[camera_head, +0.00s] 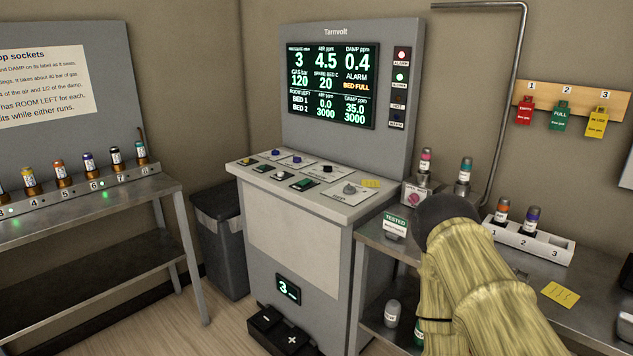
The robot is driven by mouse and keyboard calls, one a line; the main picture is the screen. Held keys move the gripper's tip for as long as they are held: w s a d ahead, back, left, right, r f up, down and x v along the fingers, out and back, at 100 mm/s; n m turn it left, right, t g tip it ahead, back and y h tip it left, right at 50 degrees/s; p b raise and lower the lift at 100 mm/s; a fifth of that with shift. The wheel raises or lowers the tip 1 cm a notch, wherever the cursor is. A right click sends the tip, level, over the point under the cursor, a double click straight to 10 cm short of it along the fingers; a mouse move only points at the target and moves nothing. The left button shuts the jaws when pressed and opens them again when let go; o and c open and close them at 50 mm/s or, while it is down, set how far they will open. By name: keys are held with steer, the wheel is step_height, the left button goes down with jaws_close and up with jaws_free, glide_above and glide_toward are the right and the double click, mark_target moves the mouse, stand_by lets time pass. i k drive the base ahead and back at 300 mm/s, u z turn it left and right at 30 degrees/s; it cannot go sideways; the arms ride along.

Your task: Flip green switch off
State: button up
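A green switch (303,184) sits in a dark housing near the front edge of the sloped top of the Tarnvolt console (299,236). Its position is too small to read. My arm, in a tan cloth sleeve with a dark rounded end, reaches up from the lower right, right of the console. No gripper fingers show, so I cannot see whether the gripper is open or what it holds.
Other switches and knobs crowd the panel, including a grey knob (349,188) right of the green switch. A lit screen (332,83) stands behind. A bin (220,240) and a socket bench (85,201) are left. A vial rack (528,240) stands right.

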mark_target(306, 181)
steer(key=k, duration=0.65)
steer(key=u, duration=0.7)
steer(key=i, duration=0.95)
steer(key=u, duration=0.6)
steer(key=i, duration=1.15)
steer(key=z, duration=1.1)
steer(key=i, duration=0.65)
steer(key=z, duration=0.55)
